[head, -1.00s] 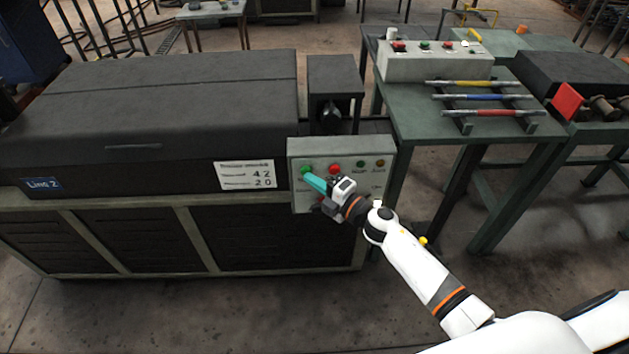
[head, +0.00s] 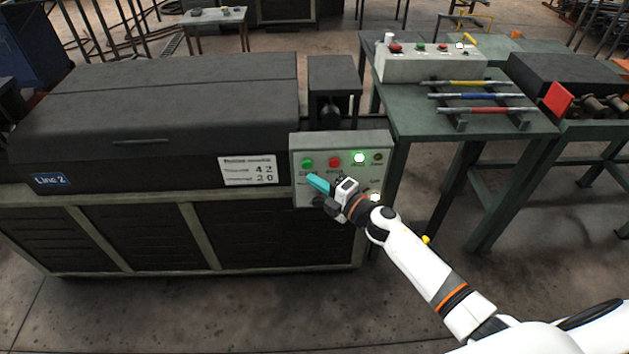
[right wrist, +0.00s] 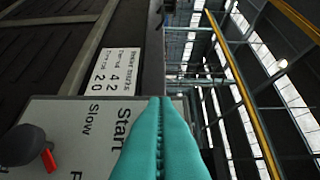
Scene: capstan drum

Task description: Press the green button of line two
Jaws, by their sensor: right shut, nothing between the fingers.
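The line two machine carries a blue "Line 2" plate (head: 50,180) and has a grey control panel (head: 381,141) at its right end. The green button (head: 307,163) is at the panel's upper left, with a red button (head: 334,162) beside it. A lamp (head: 359,158) right of the red button glows bright. My right gripper (head: 316,183), with teal fingers, is shut and empty, its tips just below the green button and apart from it in the picture. In the right wrist view the shut fingers (right wrist: 162,140) cover part of the panel by the "Start" label; no green button shows there. My left gripper is out of view.
A dark lamp (head: 377,157) sits at the panel's upper right, and a white glow (head: 375,197) shows below. A black knob with a red pointer (right wrist: 48,160) is on the panel. Another button box (head: 430,67) stands on the green table to the right, behind several coloured bars.

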